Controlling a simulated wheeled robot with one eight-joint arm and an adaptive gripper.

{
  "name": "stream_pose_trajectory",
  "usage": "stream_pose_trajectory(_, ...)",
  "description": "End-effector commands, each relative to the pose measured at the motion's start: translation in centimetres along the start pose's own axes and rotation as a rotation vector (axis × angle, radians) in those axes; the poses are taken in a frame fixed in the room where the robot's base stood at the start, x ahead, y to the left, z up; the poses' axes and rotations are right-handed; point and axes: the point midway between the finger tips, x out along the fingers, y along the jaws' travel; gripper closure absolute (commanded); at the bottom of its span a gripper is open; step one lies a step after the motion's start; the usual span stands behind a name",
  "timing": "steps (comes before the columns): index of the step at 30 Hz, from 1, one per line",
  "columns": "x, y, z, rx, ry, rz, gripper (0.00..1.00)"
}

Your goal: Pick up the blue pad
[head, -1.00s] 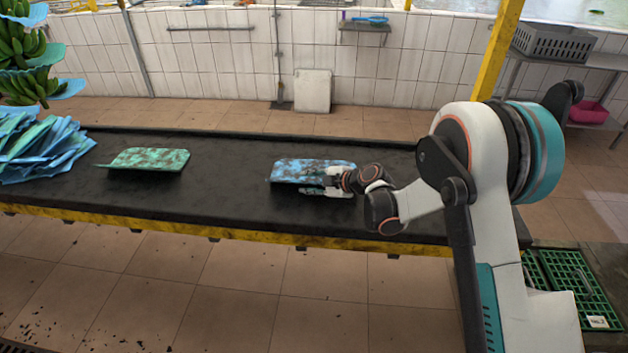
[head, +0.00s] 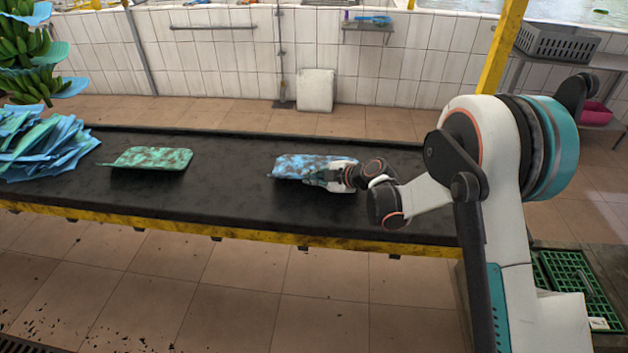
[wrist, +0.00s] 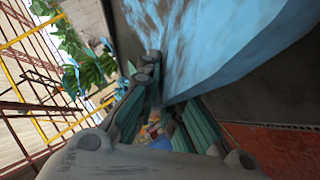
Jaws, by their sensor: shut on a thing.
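The blue pad (head: 305,163) is a light blue sheet with dark stains at the middle of the black belt table. My gripper (head: 312,179) is at its near right edge and is shut on the pad. In the wrist view the pad (wrist: 210,40) fills the upper right, and its edge runs down between the fingers of my gripper (wrist: 165,105). The fingers hide part of the pad's near side in the head view. I cannot tell whether the pad is clear of the table.
A green pad (head: 150,159) lies on the black table (head: 225,205) to the left. A heap of blue and green pads (head: 45,145) is at the far left, below hanging banana bunches (head: 28,80). The table between the green and blue pads is bare.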

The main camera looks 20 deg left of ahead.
Motion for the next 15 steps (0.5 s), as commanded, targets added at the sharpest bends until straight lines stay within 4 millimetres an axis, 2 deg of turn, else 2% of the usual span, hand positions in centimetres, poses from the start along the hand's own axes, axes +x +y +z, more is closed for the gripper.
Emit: stream_pose_trajectory(15, -6.7, 9.5, -6.7, 0.000, 0.000, -0.001, 1.00)
